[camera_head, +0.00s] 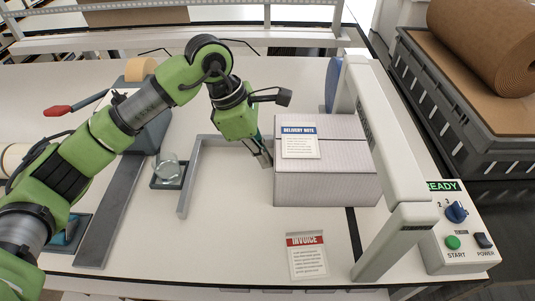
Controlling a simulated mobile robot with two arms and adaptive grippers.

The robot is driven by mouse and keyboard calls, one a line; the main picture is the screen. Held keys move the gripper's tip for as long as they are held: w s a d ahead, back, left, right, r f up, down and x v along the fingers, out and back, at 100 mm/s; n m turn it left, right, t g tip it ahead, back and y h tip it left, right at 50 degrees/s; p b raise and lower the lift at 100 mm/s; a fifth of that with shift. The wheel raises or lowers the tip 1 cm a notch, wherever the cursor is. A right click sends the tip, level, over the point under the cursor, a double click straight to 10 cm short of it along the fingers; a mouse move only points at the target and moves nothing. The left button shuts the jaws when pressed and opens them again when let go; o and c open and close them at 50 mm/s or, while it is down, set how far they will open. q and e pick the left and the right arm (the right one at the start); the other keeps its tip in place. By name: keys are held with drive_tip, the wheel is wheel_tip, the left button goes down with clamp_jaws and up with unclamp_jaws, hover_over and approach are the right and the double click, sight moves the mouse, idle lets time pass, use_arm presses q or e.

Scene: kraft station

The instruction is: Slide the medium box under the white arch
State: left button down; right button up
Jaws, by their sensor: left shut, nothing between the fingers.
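A pale, light grey-pink box (324,187) stands on the table at the centre right, with a delivery note (299,142) on its top. The white arch (385,130) rises right beside it; the box's right edge is at the arch's near post, and the exact overlap cannot be told. My left gripper (264,160) is shut and empty at the box's left side, its fingertips at or very near that side. Whether they touch it cannot be told. My right gripper is not in view.
A control panel (458,240) with a READY display, blue knob and green button stands right of the arch. An invoice sheet (307,256) lies in front of the box. A grey angled guide (190,180) and a small glass on a dark pad (168,170) lie to the left.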

use_arm(q)
drive_tip(key=shift+d, duration=0.1)
drive_tip(key=shift+s+d+b, duration=0.1)
drive_tip(key=shift+d+b, duration=0.5)
drive_tip(key=shift+d, duration=0.95)
drive_tip(key=shift+d+b, duration=0.4)
drive_tip(key=shift+d, duration=0.55)
drive_tip(key=shift+a, duration=0.15)
drive_tip(key=shift+a+b, duration=0.35)
drive_tip(key=shift+a, duration=0.55)
drive_tip(key=shift+d+r+p+v, duration=0.1)
drive_tip(key=shift+d+p+v, duration=0.15)
drive_tip(key=shift+p+v, duration=1)
drive_tip(key=shift+d+r+p+v, duration=0.1)
drive_tip(key=shift+d+p+v, duration=0.15)
drive_tip(key=shift+v, duration=1.85)
drive_tip(key=shift+d+r+p+v, duration=0.15)
drive_tip(key=shift+p+v, duration=0.6)
drive_tip(key=shift+v, duration=0.95)
drive_tip(key=shift+s+d+f, duration=0.1)
